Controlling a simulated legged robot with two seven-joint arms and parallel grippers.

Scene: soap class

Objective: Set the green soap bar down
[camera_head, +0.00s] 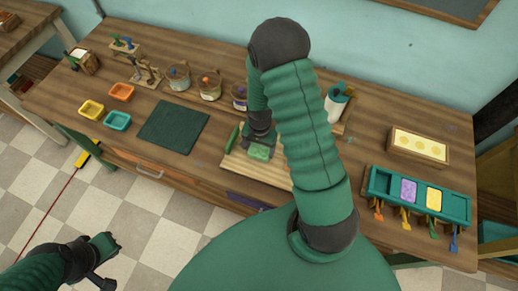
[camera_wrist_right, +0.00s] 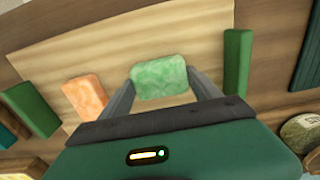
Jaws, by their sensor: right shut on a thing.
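The green soap bar (camera_head: 259,152) is pale, marbled and block-shaped. In the right wrist view the green soap bar (camera_wrist_right: 160,77) sits between the two grey fingers of my right gripper (camera_wrist_right: 162,92), which is shut on it. Behind it is the light wooden board (camera_head: 240,167); I cannot tell whether the bar touches it.
A long green block (camera_wrist_right: 237,62) stands right of the soap in the wrist view. A dark green mat (camera_head: 173,125) lies left of the board. A teal tray (camera_head: 378,181) with purple and yellow bars is at the right. Several small buckets (camera_head: 209,88) stand behind.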

